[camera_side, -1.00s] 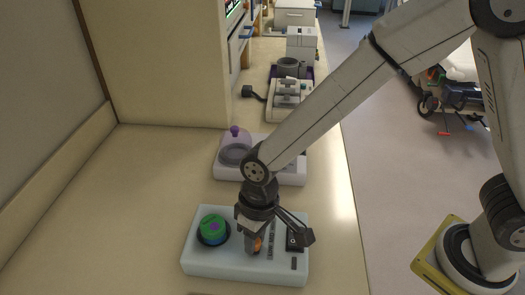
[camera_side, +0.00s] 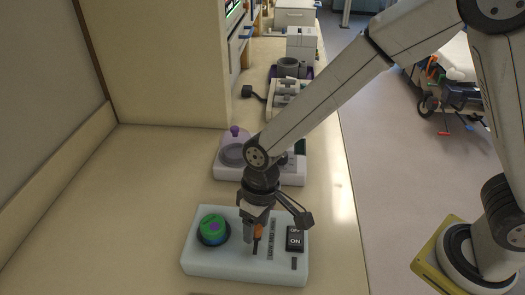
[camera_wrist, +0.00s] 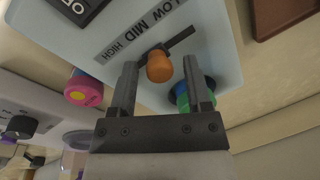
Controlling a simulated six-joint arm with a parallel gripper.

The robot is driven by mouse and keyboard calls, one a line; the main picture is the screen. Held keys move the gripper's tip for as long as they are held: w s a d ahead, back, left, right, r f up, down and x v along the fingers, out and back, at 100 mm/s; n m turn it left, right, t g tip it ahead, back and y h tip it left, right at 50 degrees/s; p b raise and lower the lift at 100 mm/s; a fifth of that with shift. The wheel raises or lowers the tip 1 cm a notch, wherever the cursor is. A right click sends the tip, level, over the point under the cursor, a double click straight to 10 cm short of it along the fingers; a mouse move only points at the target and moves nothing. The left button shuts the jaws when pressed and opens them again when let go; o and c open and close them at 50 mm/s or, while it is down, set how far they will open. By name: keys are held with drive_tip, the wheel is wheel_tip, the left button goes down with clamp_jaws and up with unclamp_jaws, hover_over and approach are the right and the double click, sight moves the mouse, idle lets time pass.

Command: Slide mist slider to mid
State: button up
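The mist slider is an orange knob (camera_side: 258,231) in a dark slot on a pale blue panel (camera_side: 200,267). In the wrist view the knob (camera_wrist: 159,66) seems to stand beside the word MID of its LOW MID HIGH label (camera_wrist: 140,30). Bare slot shows toward LOW. The knob's foot is partly hidden. My gripper (camera_side: 258,216) is over the panel in the side view. In the wrist view its two fingers (camera_wrist: 160,68) are apart, with the knob between their tips and a gap showing on each side.
A green and blue round knob (camera_side: 214,228) stands on the panel left of the slider. A black ON/OFF switch (camera_side: 295,239) is to the right. The counter at left (camera_side: 110,220) is clear.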

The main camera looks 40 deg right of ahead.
idle(0.4)
wheel_tip(320, 180, up, 8)
drive_tip(key=d, duration=0.1)
drive_tip(key=shift+w+f, duration=0.15)
drive_tip(key=shift+w, duration=0.05)
idle(0.3)
drive_tip(key=shift+d, duration=0.15)
drive_tip(key=s+d+f+m+t+h, duration=0.1)
drive_tip(key=s+d+f, duration=0.1)
drive_tip(key=d, duration=0.9)
drive_tip(key=s+d+f+m+t, duration=0.2)
drive_tip(key=d, duration=0.9)
drive_tip(key=shift+s+m+h, duration=0.3)
drive_tip(key=shift+s+h, duration=0.05)
drive_tip(key=shift+h, duration=0.05)
